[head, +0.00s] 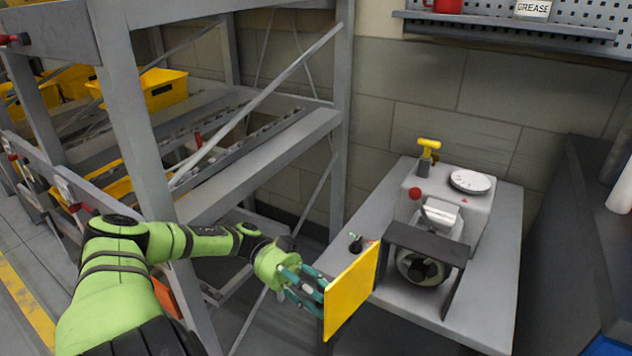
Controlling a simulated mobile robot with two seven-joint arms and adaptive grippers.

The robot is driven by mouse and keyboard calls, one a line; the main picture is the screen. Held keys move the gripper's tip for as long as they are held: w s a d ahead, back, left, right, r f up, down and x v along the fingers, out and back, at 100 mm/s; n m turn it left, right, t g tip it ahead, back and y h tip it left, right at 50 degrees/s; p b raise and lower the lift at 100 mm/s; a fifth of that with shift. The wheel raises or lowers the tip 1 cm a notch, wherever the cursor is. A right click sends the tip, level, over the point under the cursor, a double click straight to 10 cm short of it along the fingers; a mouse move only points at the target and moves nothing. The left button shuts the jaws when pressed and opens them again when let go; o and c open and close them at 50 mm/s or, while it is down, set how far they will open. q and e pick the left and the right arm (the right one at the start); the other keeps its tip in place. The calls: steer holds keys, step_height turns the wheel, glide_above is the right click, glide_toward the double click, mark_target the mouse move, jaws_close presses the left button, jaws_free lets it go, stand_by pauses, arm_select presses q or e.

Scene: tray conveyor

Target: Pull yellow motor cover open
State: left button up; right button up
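The yellow motor cover (351,292) is a flat panel that stands swung out to the left of the dark housing frame (428,243) on the grey bench. The round motor opening (421,268) shows uncovered inside the frame. My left gripper (321,291) is at the cover's left edge, reaching in from the left. Its teal fingers are spread apart, and their tips lie close to or behind the cover's edge, so I cannot tell whether they touch it. My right gripper is out of view.
A red-knobbed lever (416,194), a yellow-handled valve (428,147) and a white gauge (470,181) are on the machine. A small black lever (356,243) stands on the bench (493,290) behind the cover. The grey conveyor rack (270,140) is close to my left arm.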

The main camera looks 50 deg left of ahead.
arm_select(q)
steer(key=shift+d, duration=0.1)
steer(key=shift+f, duration=0.1)
steer(key=s+a, duration=0.1)
steer(key=a, duration=0.6)
steer(key=shift+a, duration=0.25)
stand_by(0.5)
